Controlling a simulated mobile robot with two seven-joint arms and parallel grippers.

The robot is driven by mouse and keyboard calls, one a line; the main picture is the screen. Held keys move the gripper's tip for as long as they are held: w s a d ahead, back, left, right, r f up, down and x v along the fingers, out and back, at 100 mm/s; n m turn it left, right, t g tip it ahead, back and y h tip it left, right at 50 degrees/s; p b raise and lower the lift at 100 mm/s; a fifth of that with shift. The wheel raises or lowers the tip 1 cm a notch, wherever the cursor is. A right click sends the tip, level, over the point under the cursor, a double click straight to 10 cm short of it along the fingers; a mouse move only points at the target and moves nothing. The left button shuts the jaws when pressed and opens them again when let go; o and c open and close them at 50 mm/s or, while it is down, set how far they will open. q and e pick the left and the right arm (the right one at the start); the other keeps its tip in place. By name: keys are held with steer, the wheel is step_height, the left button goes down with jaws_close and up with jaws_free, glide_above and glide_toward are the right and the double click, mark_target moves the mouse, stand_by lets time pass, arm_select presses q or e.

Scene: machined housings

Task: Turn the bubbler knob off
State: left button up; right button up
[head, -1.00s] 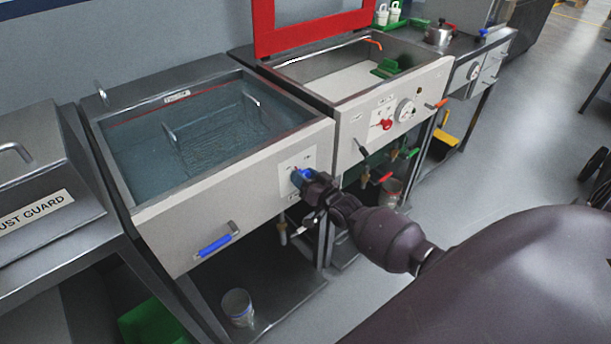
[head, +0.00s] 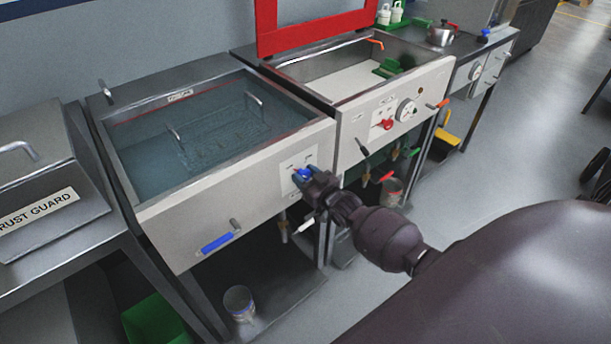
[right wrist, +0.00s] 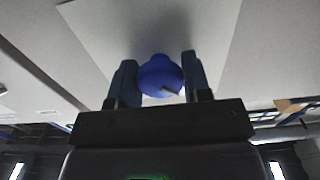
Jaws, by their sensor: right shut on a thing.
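The blue knob (head: 303,174) sits on a light plate on the front panel of the water-filled tank (head: 160,224). In the right wrist view, the knob (right wrist: 158,76) is between my two dark fingers, with a small pale mark on its face. My right gripper (head: 310,181) is shut on the knob. Its fingers partly hide the knob in the head view. The lettering on the plate is too small to read. My left gripper is not in view.
A blue-handled lever (head: 217,243) sticks out low on the tank front. The neighbouring basin (head: 357,122) has a red knob (head: 382,124) and a dial. A rust guard box (head: 40,200) stands at the left. Open floor lies to the right.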

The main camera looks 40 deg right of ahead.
steer(key=o, duration=0.9)
steer(key=s, duration=0.7)
steer(key=s+d+p, duration=0.1)
steer(key=s, duration=0.2)
steer(key=shift+s, duration=0.4)
